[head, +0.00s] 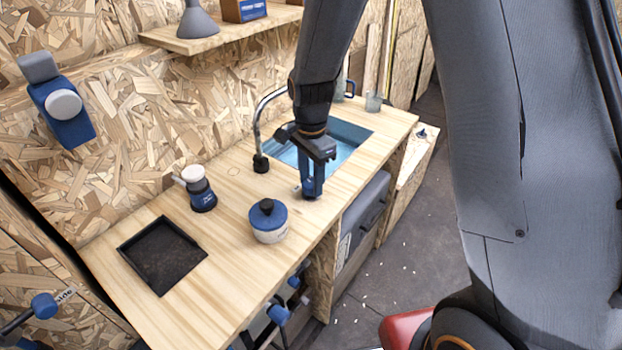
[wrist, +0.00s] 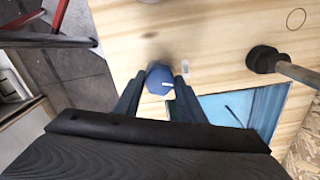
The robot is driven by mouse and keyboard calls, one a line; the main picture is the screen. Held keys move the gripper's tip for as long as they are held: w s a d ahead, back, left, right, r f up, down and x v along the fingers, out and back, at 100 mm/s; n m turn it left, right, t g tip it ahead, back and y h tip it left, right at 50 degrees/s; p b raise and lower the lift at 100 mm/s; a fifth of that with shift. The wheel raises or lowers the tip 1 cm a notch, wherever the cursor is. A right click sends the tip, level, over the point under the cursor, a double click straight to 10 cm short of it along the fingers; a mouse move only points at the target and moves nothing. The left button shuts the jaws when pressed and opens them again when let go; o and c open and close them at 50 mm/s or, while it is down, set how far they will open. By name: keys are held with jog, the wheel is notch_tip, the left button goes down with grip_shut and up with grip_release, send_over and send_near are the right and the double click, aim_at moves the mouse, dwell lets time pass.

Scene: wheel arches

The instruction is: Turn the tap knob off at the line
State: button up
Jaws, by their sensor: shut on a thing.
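The tap knob (wrist: 158,78) is a blue faceted cap with a short white stripe near its right side, seen between my fingers in the wrist view. A pale line mark (wrist: 184,71) lies on the counter to the knob's upper right; the stripe sits a little lower than it. My gripper (head: 312,190) points down at the counter's front edge beside the sink and is shut on the knob. In the head view the fingers mostly hide the knob. The tap (head: 261,160) has a dark base and a curved metal spout; its base also shows in the wrist view (wrist: 264,60).
The blue sink (head: 350,133) is just behind my gripper. A blue-lidded jar (head: 268,222), a blue and white container (head: 198,190) and a black tray (head: 135,248) stand left on the wooden counter (head: 225,260). A glass (head: 373,102) stands at the far end.

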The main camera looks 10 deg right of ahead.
aim_at(311, 183)
jog(key=o, duration=1)
jog(key=shift+o, duration=0.2)
jog(key=shift+r, duration=0.15)
jog(key=shift+r+b, duration=1.15)
jog(key=shift+r, duration=2.65)
jog(key=s+d+f+n+t+b, duration=0.1)
jog(key=s+d+f+n+b, duration=0.2)
jog(key=s+d+n, duration=0.7)
jog(key=s+f+n, duration=0.1)
jog(key=s+n, duration=0.1)
jog(key=s, duration=0.1)
jog(key=shift+s+f+n, duration=0.15)
jog(key=shift+s+n, duration=0.15)
jog(key=shift+s, duration=0.05)
